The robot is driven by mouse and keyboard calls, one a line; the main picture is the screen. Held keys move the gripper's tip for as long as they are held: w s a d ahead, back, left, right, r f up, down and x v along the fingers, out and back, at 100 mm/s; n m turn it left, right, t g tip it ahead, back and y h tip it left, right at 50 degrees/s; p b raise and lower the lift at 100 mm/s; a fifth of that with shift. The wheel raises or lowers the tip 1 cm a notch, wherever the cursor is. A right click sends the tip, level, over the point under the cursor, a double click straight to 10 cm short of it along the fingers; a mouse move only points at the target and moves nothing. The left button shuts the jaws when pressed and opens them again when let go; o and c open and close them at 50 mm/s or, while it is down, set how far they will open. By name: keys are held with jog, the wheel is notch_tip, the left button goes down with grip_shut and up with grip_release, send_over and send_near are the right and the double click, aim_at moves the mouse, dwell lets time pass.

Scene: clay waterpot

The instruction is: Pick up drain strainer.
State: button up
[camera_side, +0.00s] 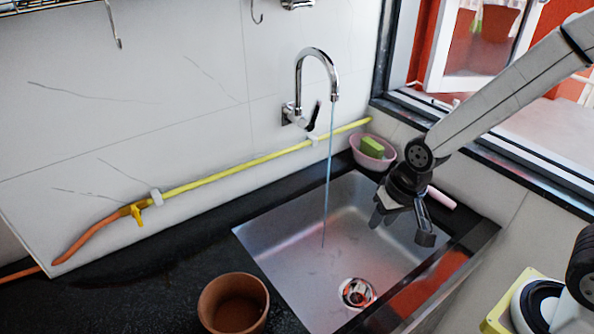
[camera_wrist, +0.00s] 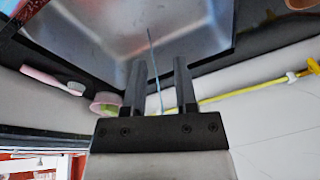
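The drain strainer (camera_side: 357,293) sits at the drain in the floor of the metal sink (camera_side: 290,240), near its front right, in the side view. It is round and shiny with reddish reflections. My gripper (camera_side: 401,228) is open and empty above the right side of the sink, higher than the strainer and farther back. Its two fingers point down and are well apart from the strainer. In the wrist view my gripper (camera_wrist: 158,62) shows two separated fingers with nothing between them. I cannot clearly make out the strainer in that view.
A tap (camera_side: 318,60) runs a thin water stream (camera_side: 328,170) into the sink, left of my gripper. A pink bowl (camera_side: 373,153) with a green sponge (camera_side: 372,147) stands behind. A clay pot (camera_side: 234,306) stands on the dark counter. A yellow hose (camera_side: 240,167) runs along the wall.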

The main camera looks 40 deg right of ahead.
jog(key=w+a+f+m+y, duration=0.1)
jog(key=a+f+m, duration=0.1)
jog(key=a+m, duration=0.5)
jog(key=w+a+f+m+y, duration=0.1)
jog(key=w+a+f+m, duration=0.15)
jog(key=a, duration=0.95)
jog(key=s+a+f+m, duration=0.3)
jog(key=a+m, duration=0.2)
jog(key=a, duration=0.3)
jog(key=s+a+f+m+g+y, duration=0.1)
jog(key=s+a+f+m, duration=0.2)
jog(key=a+m, duration=0.3)
jog(key=s+a, duration=0.1)
jog(key=a, duration=0.2)
jog(key=shift+s+y, duration=0.3)
jog(key=shift+a+f, duration=0.1)
jog(key=shift+x, duration=1.15)
jog(key=shift+f, duration=0.1)
jog(key=shift+x, duration=2.5)
jog(key=shift+c, duration=0.2)
